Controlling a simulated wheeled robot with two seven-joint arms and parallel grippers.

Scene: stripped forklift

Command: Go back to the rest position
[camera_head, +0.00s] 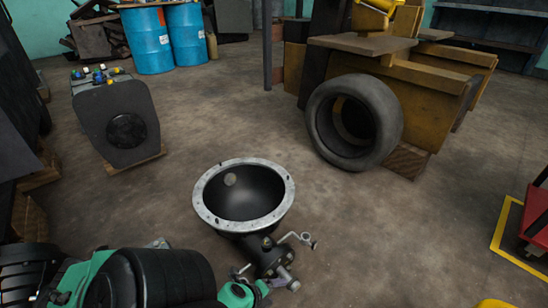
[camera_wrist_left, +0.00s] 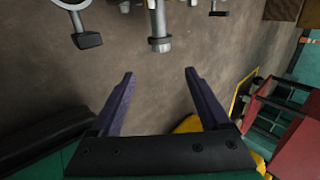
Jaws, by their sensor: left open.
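My left gripper (camera_wrist_left: 158,76) is open, with its two dark purple fingers apart and bare floor between them. In the head view my left arm comes in from the lower left, and its green gripper end (camera_head: 243,292) is low in the picture, close to the levers of a bell-shaped housing. In that view the fingers are hard to make out. My right gripper is not in view.
The dark housing (camera_head: 212,216) with a grey rim stands on the floor ahead; its levers (camera_wrist_left: 160,43) lie beyond my fingers. A loose tyre (camera_head: 322,125) leans against the yellow forklift body (camera_head: 430,105). A red cart (camera_head: 537,215) stands right. Blue drums (camera_head: 148,40) stand behind.

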